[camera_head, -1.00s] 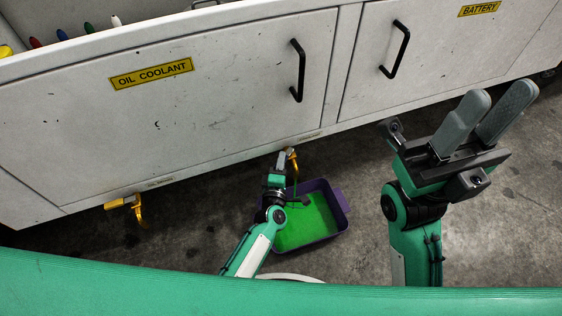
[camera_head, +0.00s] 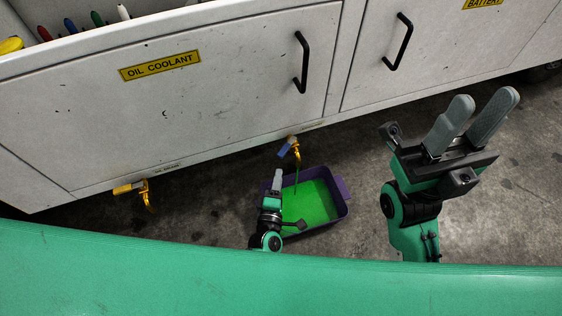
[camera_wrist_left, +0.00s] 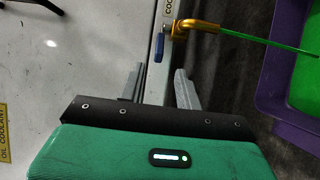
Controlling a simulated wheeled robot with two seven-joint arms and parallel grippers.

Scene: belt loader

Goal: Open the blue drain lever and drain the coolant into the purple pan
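The blue drain lever (camera_head: 284,150) hangs at a yellow drain spout (camera_head: 296,150) under the white cabinet. In the left wrist view the blue lever (camera_wrist_left: 159,48) points away from the spout (camera_wrist_left: 197,26), and a thin green stream (camera_wrist_left: 260,40) runs from it. The purple pan (camera_head: 343,187) stands on the floor below, its bottom covered by green coolant (camera_head: 308,203). My left gripper (camera_head: 277,180) is over the pan's left side, apart from the lever. In the wrist view its fingers (camera_wrist_left: 158,88) are apart and empty. My right gripper (camera_head: 478,118) is raised at right, open and empty.
A second yellow spout (camera_head: 146,195) hangs under the cabinet at left. The cabinet doors (camera_head: 230,95) have black handles (camera_head: 302,62) and an OIL COOLANT label (camera_head: 160,66). Bare dark floor (camera_head: 355,150) lies right of the pan.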

